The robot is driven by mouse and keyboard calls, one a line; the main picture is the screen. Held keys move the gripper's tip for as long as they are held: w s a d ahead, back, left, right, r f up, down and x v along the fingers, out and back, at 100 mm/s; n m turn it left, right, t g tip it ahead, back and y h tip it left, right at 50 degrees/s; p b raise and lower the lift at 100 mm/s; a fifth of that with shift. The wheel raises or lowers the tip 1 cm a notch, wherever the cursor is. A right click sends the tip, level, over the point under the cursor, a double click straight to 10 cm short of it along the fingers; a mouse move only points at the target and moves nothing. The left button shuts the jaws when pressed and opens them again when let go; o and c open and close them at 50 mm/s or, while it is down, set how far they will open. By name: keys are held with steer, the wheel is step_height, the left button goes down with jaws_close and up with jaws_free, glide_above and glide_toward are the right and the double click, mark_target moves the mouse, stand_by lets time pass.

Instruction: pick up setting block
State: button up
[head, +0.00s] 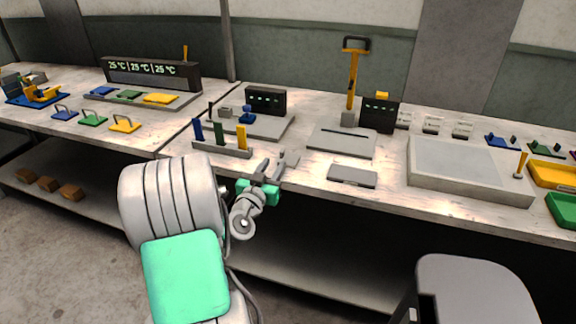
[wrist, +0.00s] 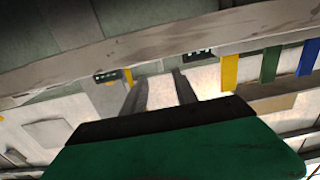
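My gripper (head: 270,168) is at the front edge of the bench, just right of the rack of coloured bars. Its two dark fingers stand apart with nothing visible between them; they also show in the wrist view (wrist: 158,88). No label tells me which thing is the setting block. A larger flat grey block (head: 352,177) lies farther right near the front edge.
The rack (head: 222,150) holds blue, green and yellow bars close to my gripper's left. A grey plate (head: 342,141), a yellow-handled tool (head: 351,75) and a dark display (head: 378,115) stand behind. A large grey tray (head: 470,185) is at right. Bare bench shows between the plates.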

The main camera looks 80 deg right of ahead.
mark_target(281, 152)
steer(key=d, duration=0.2)
steer(key=d+p, duration=0.1)
steer(key=d, duration=0.1)
steer(key=d+p, duration=0.1)
steer(key=d, duration=0.1)
steer(key=shift+s+d+r, duration=0.2)
steer(key=shift+s+d, duration=0.15)
jaws_close()
stand_by(1.0)
